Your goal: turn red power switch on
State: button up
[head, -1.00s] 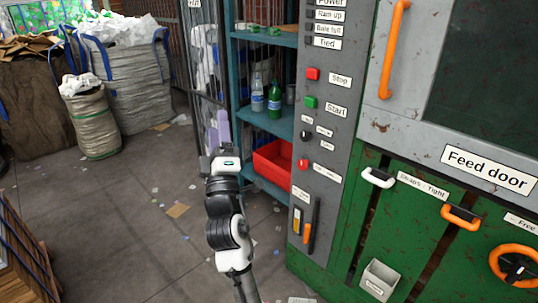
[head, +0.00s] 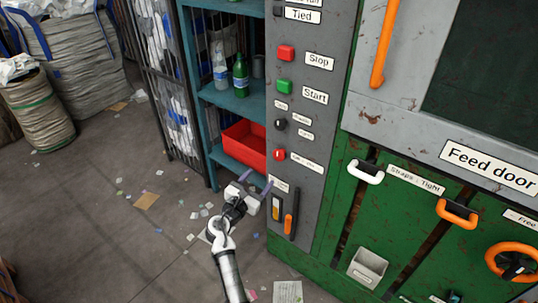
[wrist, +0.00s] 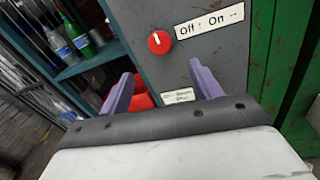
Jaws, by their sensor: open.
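The red power switch (head: 278,154) is a round knob low on the grey control panel (head: 303,190). It also shows in the wrist view (wrist: 160,42), beside a label reading "Off ↑ On →". Its pale mark points roughly upward, on the Off side of that label. My gripper (head: 256,181) is open and empty, below and slightly left of the knob in the head view. In the wrist view the two purple fingers stand apart, with the knob beyond and between them, not touched.
A red bin (head: 244,145) and bottles (head: 240,76) sit on the teal shelf left of the panel. Red Stop (head: 286,53) and green Start (head: 284,87) buttons and a black knob (head: 280,124) are above the switch. An orange lever (head: 290,222) is below.

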aim_at(278, 156)
jog(key=p+x, duration=0.1)
jog(key=x, duration=1.1)
jog(key=shift+w+d+r, duration=0.1)
jog(key=shift+w+d, duration=0.05)
jog(key=shift+w, duration=0.1)
jog(key=shift+c, duration=0.3)
jog(key=c, duration=0.9)
